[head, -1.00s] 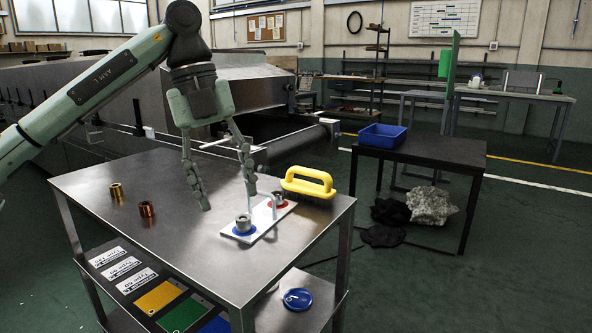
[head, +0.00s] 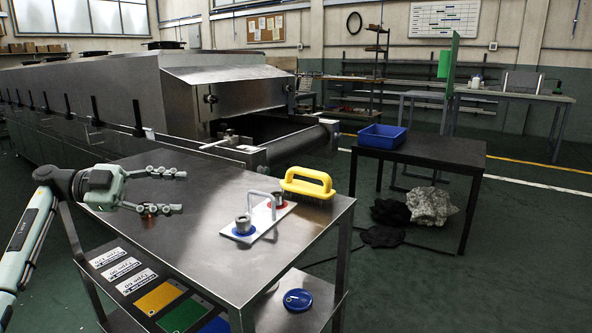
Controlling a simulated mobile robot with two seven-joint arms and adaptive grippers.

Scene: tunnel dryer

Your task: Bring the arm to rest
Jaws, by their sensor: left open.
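My left gripper (head: 172,191) is open and empty. It points to the right over the left part of the steel table (head: 205,240), with its two fingers apart. My left arm comes in low at the left edge of the view. A copper-coloured ring (head: 149,209) shows just behind the lower finger; part of it is hidden. I cannot tell whether the finger touches it. The brass ring is hidden behind the gripper. My right gripper is not in view.
A white plate (head: 263,232) with a handle, a blue disc and a red disc bearing metal pieces lies on the table. A yellow-handled brush (head: 308,183) is behind it. A blue bin (head: 382,136) stands on the black table (head: 440,151). The table's front middle is clear.

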